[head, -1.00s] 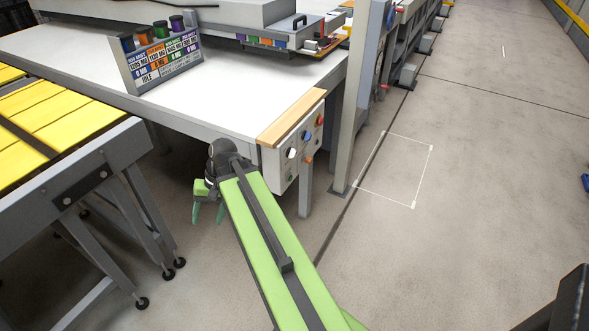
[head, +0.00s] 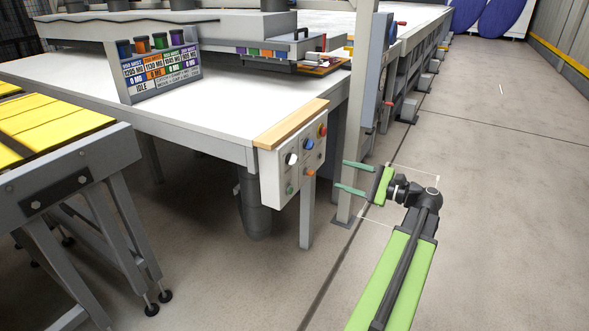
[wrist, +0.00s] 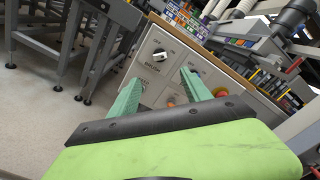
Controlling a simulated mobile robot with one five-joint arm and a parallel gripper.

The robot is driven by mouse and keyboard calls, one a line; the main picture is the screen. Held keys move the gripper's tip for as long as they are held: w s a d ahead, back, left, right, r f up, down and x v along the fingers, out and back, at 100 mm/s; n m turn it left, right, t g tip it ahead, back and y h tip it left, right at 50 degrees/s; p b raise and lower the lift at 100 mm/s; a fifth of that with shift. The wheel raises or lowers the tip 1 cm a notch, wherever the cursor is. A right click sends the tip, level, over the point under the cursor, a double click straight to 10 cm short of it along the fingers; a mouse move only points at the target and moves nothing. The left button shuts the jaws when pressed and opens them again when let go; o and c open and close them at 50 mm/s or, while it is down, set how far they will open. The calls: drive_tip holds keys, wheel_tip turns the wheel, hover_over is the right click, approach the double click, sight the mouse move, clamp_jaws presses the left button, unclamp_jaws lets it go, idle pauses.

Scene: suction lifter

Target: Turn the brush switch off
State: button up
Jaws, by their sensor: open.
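The grey control panel (head: 273,178) hangs at the table corner under a wooden strip. Its white knob (head: 291,159) sits upper left on the panel face.
The panel also holds a blue knob (head: 308,144), a red button (head: 322,131), a green button (head: 290,189) and an orange one (head: 308,172). A grey post (head: 356,130) stands close right of it. A conveyor (head: 60,183) with yellow boards is left. The floor at right is clear.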

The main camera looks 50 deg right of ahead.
sight(296, 161)
drive_tip(key=x, duration=1.7)
